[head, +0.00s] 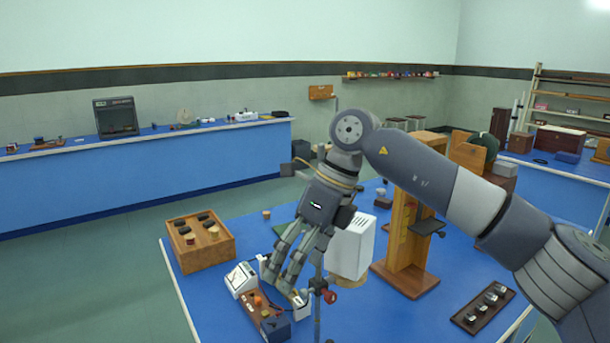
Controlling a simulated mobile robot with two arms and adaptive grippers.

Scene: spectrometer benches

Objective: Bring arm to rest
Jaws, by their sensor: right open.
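My right arm comes in from the right edge. Its gripper (284,281) points down over the near blue bench, with its fingers apart and nothing seen between them. The fingertips are close beside a white meter (241,279) and above a small wooden-based device (264,314); whether they touch anything I cannot tell. The fingers and a metal stand rod with a red knob (329,296) hide part of what lies there. My left gripper does not show.
A wooden box with dark knobs (186,262) stands at the bench's left. A white box (350,248) and a tall wooden stand (403,240) are right of the gripper. A dark tray (483,308) lies at the right. Blue bench top is bare between stand and tray.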

